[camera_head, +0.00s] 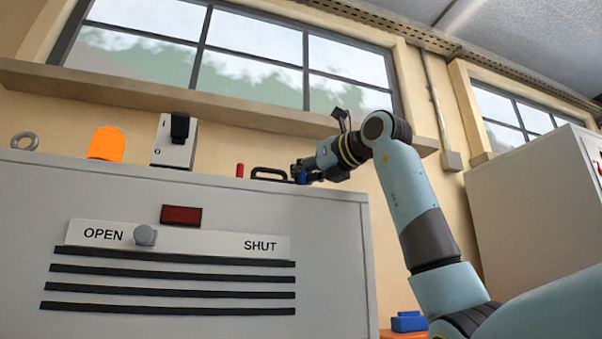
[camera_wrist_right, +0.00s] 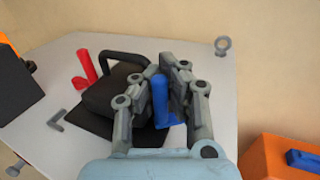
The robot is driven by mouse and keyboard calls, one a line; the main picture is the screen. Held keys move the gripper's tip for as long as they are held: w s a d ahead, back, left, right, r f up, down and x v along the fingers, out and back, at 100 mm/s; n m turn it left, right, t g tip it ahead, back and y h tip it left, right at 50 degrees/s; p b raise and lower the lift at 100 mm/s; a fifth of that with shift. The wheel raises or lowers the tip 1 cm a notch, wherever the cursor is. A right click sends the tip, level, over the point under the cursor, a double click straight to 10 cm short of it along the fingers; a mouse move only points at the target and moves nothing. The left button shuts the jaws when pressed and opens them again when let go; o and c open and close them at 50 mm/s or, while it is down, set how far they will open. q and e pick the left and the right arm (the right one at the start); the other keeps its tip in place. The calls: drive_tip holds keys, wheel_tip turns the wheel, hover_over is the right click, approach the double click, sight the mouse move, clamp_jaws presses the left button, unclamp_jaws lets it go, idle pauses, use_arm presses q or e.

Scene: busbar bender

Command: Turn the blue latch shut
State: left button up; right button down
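The blue latch (camera_wrist_right: 160,98) stands up from the top of the grey cabinet (camera_head: 210,210), beside a black hinged-looking block (camera_wrist_right: 112,92) with a black handle (camera_wrist_right: 125,60). My right gripper (camera_wrist_right: 165,75) has its fingers on both sides of the latch and looks closed on it. In the head view my right gripper (camera_head: 308,172) is at the cabinet's top right edge, with only a bit of blue showing. A grey knob (camera_head: 145,235) on the front plate sits beside the word OPEN, away from SHUT. My left gripper is not in view.
On the cabinet top are a red peg (camera_head: 240,170), an orange dome (camera_head: 107,143), a grey box with a black switch (camera_head: 175,140) and a metal ring (camera_head: 24,141). An orange box with a blue handle (camera_wrist_right: 280,155) stands lower right. A wall and window lie behind.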

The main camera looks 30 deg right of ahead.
drive_tip(key=c, duration=1.3)
unclamp_jaws()
drive_tip(key=s, duration=0.3)
drive_tip(key=s+d, duration=0.1)
drive_tip(key=s, duration=0.3)
drive_tip(key=s+d, duration=0.1)
drive_tip(key=s, duration=0.2)
drive_tip(key=shift+s, duration=0.2)
drive_tip(key=shift+s+a, duration=0.15)
drive_tip(key=shift+s, duration=0.6)
